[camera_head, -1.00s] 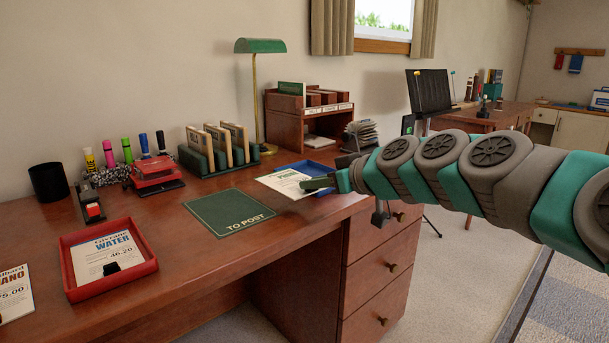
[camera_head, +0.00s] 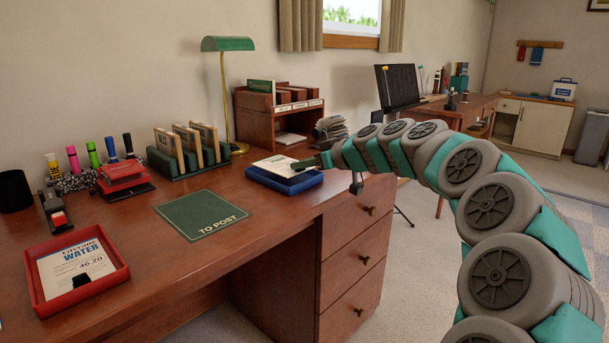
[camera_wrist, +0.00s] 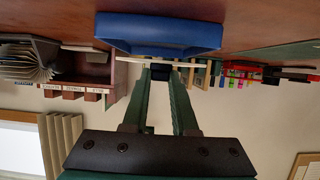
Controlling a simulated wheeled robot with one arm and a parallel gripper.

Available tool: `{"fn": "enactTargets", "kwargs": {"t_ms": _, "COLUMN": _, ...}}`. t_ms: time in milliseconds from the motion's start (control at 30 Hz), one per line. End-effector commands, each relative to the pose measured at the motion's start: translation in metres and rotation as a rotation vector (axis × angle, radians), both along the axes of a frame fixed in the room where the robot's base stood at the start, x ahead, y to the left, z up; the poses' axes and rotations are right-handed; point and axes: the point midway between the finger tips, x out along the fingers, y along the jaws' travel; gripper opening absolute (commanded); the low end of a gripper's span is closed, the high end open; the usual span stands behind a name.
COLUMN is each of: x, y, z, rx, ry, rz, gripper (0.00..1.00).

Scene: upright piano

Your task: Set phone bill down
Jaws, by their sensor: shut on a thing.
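The phone bill (camera_head: 274,165) is a white sheet with print at the right end of the desk, over the blue tray (camera_head: 290,185). My gripper (camera_head: 308,163) is shut on its right edge. In the wrist view, which is upside down, the bill (camera_wrist: 160,63) is a thin pale edge at my fingertips (camera_wrist: 161,71). The blue tray (camera_wrist: 160,34) lies close beyond it there. I cannot tell whether the bill touches the tray; its print is too small to read.
A green "TO POST" mat (camera_head: 201,214) lies bare mid-desk. A red tray (camera_head: 116,278) holds a water bill (camera_head: 77,270). Behind the blue tray stand a letter rack (camera_head: 190,160), a green lamp (camera_head: 229,45) and a wooden organizer (camera_head: 255,118).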

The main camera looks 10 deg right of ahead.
Motion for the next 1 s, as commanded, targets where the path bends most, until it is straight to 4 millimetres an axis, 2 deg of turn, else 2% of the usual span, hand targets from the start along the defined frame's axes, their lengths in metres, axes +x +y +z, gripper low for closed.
{"fn": "enactTargets", "kwargs": {"t_ms": 167, "x": 0.007, "y": -0.003, "z": -0.001, "rx": -0.001, "ry": 0.0, "rz": 0.0, "gripper": 0.0}}
{"fn": "enactTargets", "kwargs": {"t_ms": 500, "x": 0.005, "y": -0.002, "z": -0.035, "rx": 0.001, "ry": 0.002, "rz": 0.001, "gripper": 0.0}}
{"fn": "enactTargets", "kwargs": {"t_ms": 867, "x": 0.006, "y": -0.002, "z": -0.038, "rx": -0.001, "ry": -0.001, "rz": 0.0, "gripper": 0.0}}
{"fn": "enactTargets", "kwargs": {"t_ms": 900, "x": 0.006, "y": -0.002, "z": -0.038, "rx": -0.001, "ry": -0.001, "rz": 0.0, "gripper": 0.28}}
{"fn": "enactTargets", "kwargs": {"t_ms": 1000, "x": 0.006, "y": -0.002, "z": -0.037, "rx": -0.001, "ry": -0.001, "rz": 0.0, "gripper": 0.4}}
